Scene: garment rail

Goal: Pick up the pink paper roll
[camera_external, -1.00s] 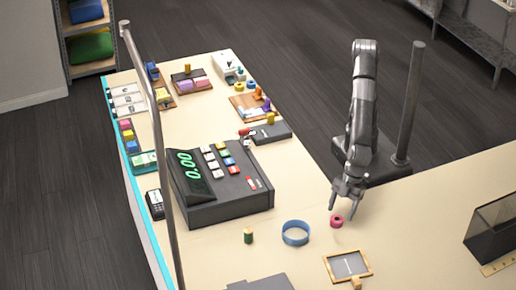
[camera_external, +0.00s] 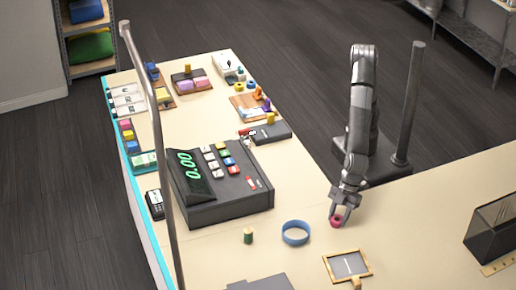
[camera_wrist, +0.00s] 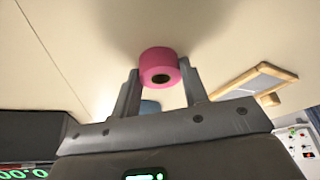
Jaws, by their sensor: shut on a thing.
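The pink paper roll (camera_external: 336,222) is on the counter right of the blue ring. In the wrist view the pink paper roll (camera_wrist: 159,65) shows its dark core hole, between my two fingers. My gripper (camera_external: 341,214) points down over it with a finger on each side. In the wrist view my gripper (camera_wrist: 160,82) is shut on the roll, the fingers touching its sides. I cannot tell whether the roll is clear of the counter.
The blue ring (camera_external: 296,232) stands just left of the roll. A wood-framed board (camera_external: 347,266) lies in front, and a green spool (camera_external: 248,236) stands farther left. The cash register (camera_external: 218,182) is at the left. A dark box (camera_external: 492,232) is at the right, with bare counter between.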

